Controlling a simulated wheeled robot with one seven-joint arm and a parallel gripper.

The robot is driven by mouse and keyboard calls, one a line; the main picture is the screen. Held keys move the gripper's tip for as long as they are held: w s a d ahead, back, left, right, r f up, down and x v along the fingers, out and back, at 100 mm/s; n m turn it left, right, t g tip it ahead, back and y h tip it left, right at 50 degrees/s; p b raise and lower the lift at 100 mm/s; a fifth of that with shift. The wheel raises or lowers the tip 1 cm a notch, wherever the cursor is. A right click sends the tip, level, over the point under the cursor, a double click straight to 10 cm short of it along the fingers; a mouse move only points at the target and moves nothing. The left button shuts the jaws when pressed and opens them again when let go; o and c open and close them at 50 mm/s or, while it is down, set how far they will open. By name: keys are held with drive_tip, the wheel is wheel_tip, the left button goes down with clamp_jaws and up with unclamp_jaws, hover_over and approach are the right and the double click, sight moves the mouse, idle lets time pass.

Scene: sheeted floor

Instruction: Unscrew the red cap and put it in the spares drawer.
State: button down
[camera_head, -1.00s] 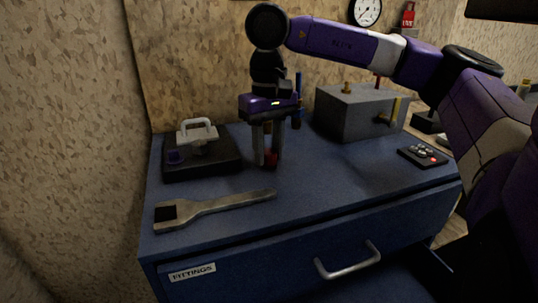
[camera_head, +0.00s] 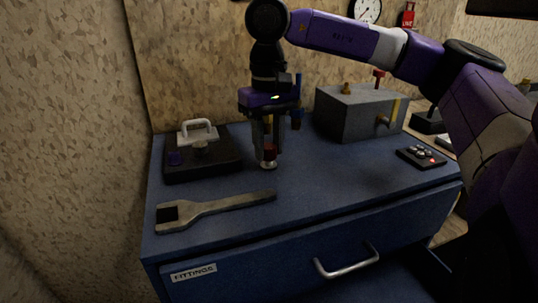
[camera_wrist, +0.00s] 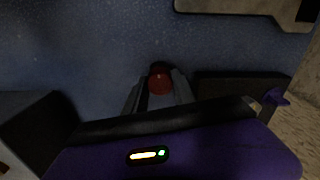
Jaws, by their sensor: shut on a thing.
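My gripper (camera_head: 267,146) points down over the blue cabinet top, its fingers shut on the red cap (camera_head: 270,153). In the wrist view the red cap (camera_wrist: 160,82) sits between the two fingertips. A short pale stub (camera_head: 268,165) shows just below the cap in the head view; I cannot tell whether the cap still touches it. The drawer front (camera_head: 250,264) below has a bar handle (camera_head: 347,262) and a label (camera_head: 193,272) reading FITTINGS. I see no label reading spares.
A wrench (camera_head: 215,208) lies near the front left edge. A black block (camera_head: 205,170) with a pale handle stands behind it. A grey box (camera_head: 352,113) with fittings stands at the back right, a small button panel (camera_head: 421,156) at the right. The front middle of the top is clear.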

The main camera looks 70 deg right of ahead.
sight(269, 146)
drive_tip(key=shift+r+p, duration=1.15)
drive_tip(key=shift+r, duration=0.65)
drive_tip(key=shift+r+p, duration=1.3)
drive_tip(key=shift+r, duration=0.65)
drive_tip(key=shift+r, duration=0.1)
